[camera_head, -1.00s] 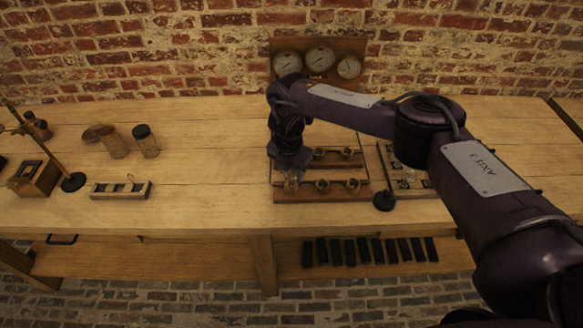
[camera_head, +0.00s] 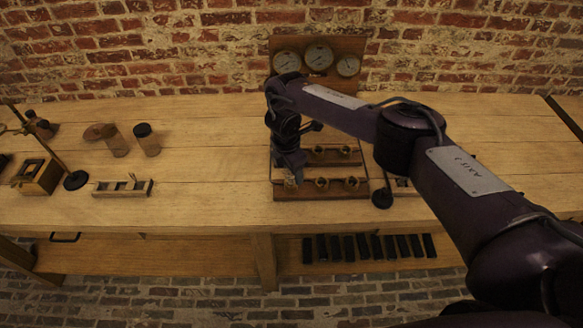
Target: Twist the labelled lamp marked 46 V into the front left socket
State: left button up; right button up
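The socket board (camera_head: 330,193) lies on the bench in the middle, with two wooden rows of brass sockets. Two sockets of the front row show clearly, the middle one (camera_head: 321,183) and the right one (camera_head: 351,183). My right gripper (camera_head: 292,172) points down over the left end of the front row and hides most of the front left socket. A small pale, glassy thing (camera_head: 290,181) shows below the fingers at that socket. I cannot read a label on it or tell whether the fingers grip it. My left gripper is out of view.
Three gauges (camera_head: 318,58) stand on a wooden panel behind the board. A dark round-based stand (camera_head: 382,198) is just right of the board. A small wooden rack (camera_head: 122,188), jars (camera_head: 147,139) and a brass stand (camera_head: 75,180) are at left. Black blocks (camera_head: 363,247) line the lower shelf.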

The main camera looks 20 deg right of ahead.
jog(key=shift+o, duration=0.9)
